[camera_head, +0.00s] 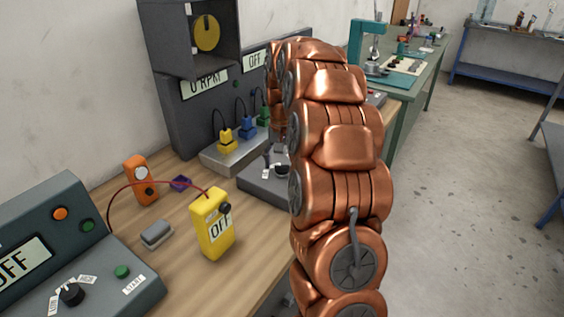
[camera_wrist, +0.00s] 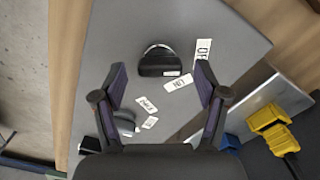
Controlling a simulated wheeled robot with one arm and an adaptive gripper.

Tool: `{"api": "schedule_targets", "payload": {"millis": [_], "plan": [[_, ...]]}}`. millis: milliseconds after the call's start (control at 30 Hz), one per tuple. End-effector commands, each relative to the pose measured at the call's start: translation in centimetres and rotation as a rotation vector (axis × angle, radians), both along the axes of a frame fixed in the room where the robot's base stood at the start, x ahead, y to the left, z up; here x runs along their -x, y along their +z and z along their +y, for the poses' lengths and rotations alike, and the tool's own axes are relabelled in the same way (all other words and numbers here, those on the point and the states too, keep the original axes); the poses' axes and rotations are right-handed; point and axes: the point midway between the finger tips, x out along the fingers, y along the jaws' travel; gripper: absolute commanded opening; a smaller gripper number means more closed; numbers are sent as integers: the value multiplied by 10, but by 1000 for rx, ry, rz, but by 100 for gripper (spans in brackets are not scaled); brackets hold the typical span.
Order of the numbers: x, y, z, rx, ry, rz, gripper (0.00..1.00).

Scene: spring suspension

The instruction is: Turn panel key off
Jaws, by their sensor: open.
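The panel key (camera_wrist: 160,64), a black grip in front of a silver ring, sits on a grey panel (camera_wrist: 110,30) in the wrist view. A small white mark on its lower right edge lies near the ON label (camera_wrist: 178,83); the OFF label (camera_wrist: 203,48) is to the right. My gripper (camera_wrist: 160,72) is open, one finger on each side of the key in the picture, with gaps. I cannot tell the height between fingertips and key. In the head view the grey panel (camera_head: 262,192) shows partly; my copper arm hides the gripper.
A smaller knob (camera_wrist: 126,124) with two labels is near the left finger. Yellow (camera_wrist: 270,118) and blue (camera_wrist: 229,141) plugs are at right. In the head view, a yellow meter (camera_head: 212,225) reading OFF and an orange device (camera_head: 141,180) stand on the wooden bench.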

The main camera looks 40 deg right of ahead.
Motion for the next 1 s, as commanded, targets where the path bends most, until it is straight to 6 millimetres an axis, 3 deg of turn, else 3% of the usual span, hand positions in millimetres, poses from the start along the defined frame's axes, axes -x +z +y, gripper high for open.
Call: {"api": "schedule_targets", "payload": {"millis": [267, 700, 1000], "plan": [[-1, 13, 0, 1, 0, -1, 73], [-1, 82, -1, 2, -1, -4, 73], [-1, 113, 0, 1, 0, -1, 73]]}}
